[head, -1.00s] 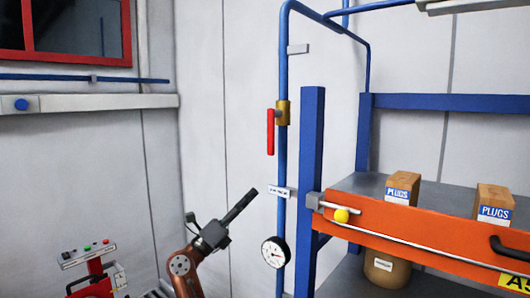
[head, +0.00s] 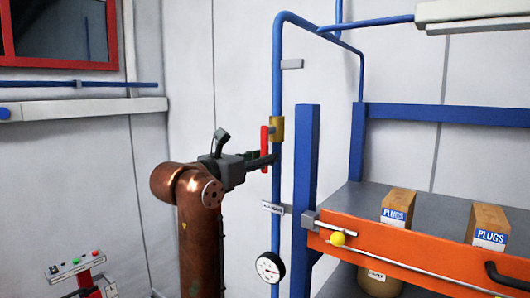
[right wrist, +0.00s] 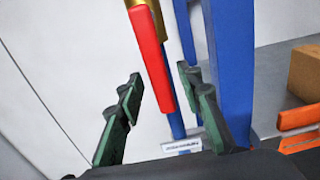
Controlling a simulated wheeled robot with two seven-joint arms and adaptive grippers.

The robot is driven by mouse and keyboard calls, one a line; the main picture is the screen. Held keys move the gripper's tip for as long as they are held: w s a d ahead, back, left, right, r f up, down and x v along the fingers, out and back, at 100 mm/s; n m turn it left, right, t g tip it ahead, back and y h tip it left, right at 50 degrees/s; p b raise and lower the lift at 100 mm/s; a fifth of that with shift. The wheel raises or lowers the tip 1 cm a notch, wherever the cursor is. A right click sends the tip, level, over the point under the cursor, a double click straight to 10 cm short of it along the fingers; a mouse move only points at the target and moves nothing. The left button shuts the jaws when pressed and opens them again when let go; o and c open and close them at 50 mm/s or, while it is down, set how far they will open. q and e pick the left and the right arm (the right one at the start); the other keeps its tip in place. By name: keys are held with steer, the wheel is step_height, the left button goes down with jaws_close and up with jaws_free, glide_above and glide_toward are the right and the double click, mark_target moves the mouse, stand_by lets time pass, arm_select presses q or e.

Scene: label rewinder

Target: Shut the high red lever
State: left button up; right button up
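The high red lever (head: 264,145) hangs straight down beside the blue pipe (head: 277,80), from a brass valve body (head: 277,128). My right gripper (head: 262,160) is at the lower part of the lever, reaching in from the left. In the right wrist view the red lever (right wrist: 151,58) comes down between the two dark green fingers of my right gripper (right wrist: 162,80). The fingers are apart, with visible gaps on both sides of the lever. My left gripper is in neither view.
A blue upright post (head: 305,190) of the shelf stands just right of the pipe. A round gauge (head: 269,267) and a white label (head: 272,208) sit lower on the pipe. An orange shelf front (head: 400,248) with boxes behind it is at the right.

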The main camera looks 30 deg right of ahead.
steer(key=shift+w+d, duration=0.3)
steer(key=shift+d, duration=0.35)
steer(key=shift+c, duration=0.5)
jaws_close()
